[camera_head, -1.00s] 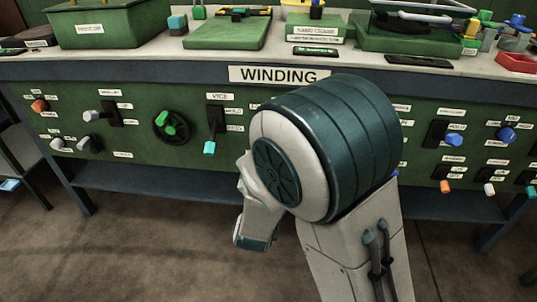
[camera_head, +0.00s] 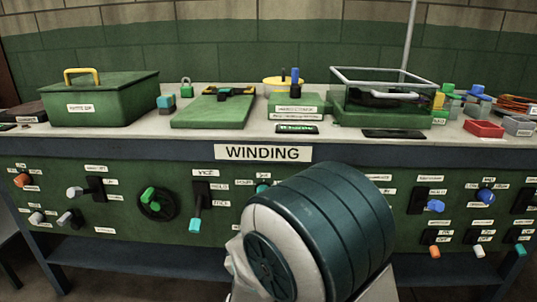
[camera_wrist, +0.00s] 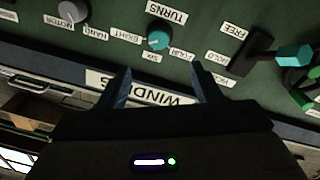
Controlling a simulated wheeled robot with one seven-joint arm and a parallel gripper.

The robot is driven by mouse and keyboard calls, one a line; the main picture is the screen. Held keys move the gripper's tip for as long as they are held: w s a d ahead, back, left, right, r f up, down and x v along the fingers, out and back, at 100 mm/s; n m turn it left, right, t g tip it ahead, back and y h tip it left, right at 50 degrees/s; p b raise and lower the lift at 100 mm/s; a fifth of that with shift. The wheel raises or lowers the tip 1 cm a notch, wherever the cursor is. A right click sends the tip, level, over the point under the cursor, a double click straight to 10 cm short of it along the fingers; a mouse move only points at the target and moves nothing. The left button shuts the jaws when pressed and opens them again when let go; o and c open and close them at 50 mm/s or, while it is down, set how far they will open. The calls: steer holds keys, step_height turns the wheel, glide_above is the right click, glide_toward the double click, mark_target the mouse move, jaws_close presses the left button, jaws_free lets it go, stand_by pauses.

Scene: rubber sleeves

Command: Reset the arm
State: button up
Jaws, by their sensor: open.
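My gripper (camera_wrist: 160,85) shows in the wrist view with its two dark fingers spread apart and nothing between them. It faces the green front panel (camera_wrist: 200,20) of the bench, near the WINDING label (camera_wrist: 150,92), which appears upside down there. A teal knob (camera_wrist: 159,37) on the panel lies just beyond the fingertips. I cannot tell whether the fingers touch the panel. In the head view my arm's large teal and white joint stands in front of the panel and hides part of it. The gripper itself is not visible in the head view.
The bench top (camera_head: 330,140) holds a green box with a yellow handle (camera_head: 98,98), a green press plate (camera_head: 212,110), a clear-walled tray (camera_head: 383,92) and a red bin (camera_head: 483,128). Levers and knobs, such as the vice lever (camera_head: 197,210), stick out of the panel.

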steer(key=s+d+r+m+g+y+p, duration=0.1)
steer(key=d+r+g+y+p, duration=0.2)
steer(key=r+p, duration=0.6)
steer(key=s+d+r+m+g+y+p, duration=0.1)
steer(key=d+r+g+p, duration=0.3)
steer(key=r+p, duration=0.5)
steer(key=s+d+r+m+g+h+p, duration=0.1)
steer(key=s+d+r+g+p, duration=0.3)
steer(key=s+d+r+p, duration=0.2)
steer(key=s+d+r+m+g+h+p, duration=0.1)
steer(key=s+d+r+g+p, duration=0.3)
steer(key=s+r+p, duration=0.6)
steer(key=s+d+r, duration=0.1)
steer(key=s+d, duration=0.1)
steer(key=s, duration=0.1)
steer(key=shift+d+g+h, duration=0.15)
steer(key=shift+g+h, duration=0.25)
steer(key=shift+r, duration=0.1)
